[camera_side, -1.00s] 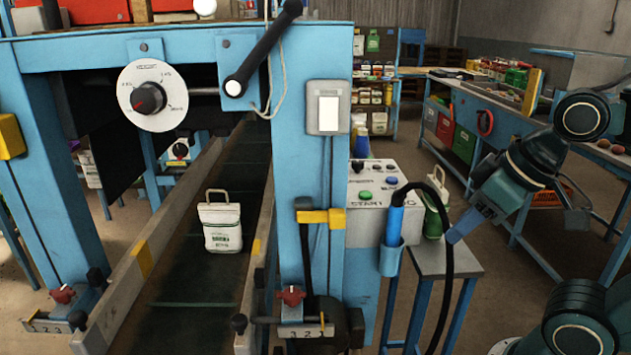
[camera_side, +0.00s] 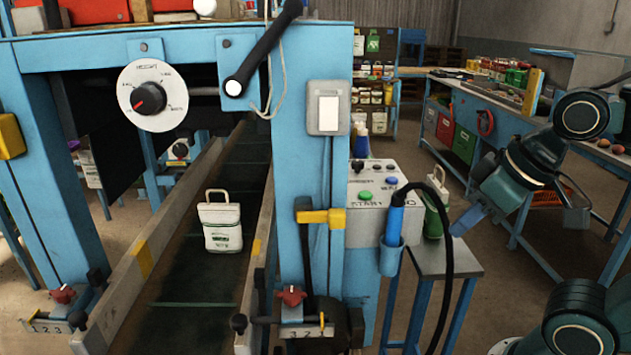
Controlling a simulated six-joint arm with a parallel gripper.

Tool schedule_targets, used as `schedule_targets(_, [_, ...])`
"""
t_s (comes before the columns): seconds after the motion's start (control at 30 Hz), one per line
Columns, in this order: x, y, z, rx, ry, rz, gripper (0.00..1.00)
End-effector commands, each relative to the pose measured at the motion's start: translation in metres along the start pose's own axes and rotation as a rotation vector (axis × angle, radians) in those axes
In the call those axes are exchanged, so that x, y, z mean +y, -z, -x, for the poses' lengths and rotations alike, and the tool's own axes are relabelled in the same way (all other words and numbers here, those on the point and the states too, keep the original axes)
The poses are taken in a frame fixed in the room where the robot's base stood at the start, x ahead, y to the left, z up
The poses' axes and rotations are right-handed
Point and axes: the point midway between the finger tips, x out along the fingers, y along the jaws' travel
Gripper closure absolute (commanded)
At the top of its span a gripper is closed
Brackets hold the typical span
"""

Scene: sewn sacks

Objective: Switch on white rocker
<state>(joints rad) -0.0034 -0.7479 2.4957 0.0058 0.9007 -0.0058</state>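The white rocker (camera_side: 328,114) is a tall white paddle in a grey plate on the blue upright post, facing the camera. I cannot tell from this view which way it is tipped. My gripper (camera_side: 466,221) is at the right, pointing down and left, well apart from the rocker and lower than it. It is beside the green sack on the small grey stand, in front of it or near it; contact is unclear. The gap between its fingers is too small to make out.
A black-handled lever (camera_side: 262,48) and a round dial (camera_side: 152,96) are left of the rocker. A white sack (camera_side: 220,222) stands on the conveyor.

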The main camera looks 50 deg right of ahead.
Motion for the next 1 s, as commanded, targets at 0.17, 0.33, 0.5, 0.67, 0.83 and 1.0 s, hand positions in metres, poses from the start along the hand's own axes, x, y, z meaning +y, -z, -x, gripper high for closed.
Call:
schedule_targets(0.17, [0.003,0.012,0.005,0.009,-0.013,0.033,1.0])
schedule_targets(0.33, [0.007,0.037,0.017,0.025,-0.04,0.104,1.0])
schedule_targets(0.5, [0.009,0.072,0.034,0.048,-0.076,0.201,1.0])
schedule_targets(0.67, [0.005,0.106,0.051,0.066,-0.106,0.295,1.0])
schedule_targets(0.83, [-0.004,0.138,0.068,0.08,-0.128,0.387,1.0])
schedule_targets(1.0, [-0.02,0.165,0.085,0.09,-0.137,0.473,1.0])
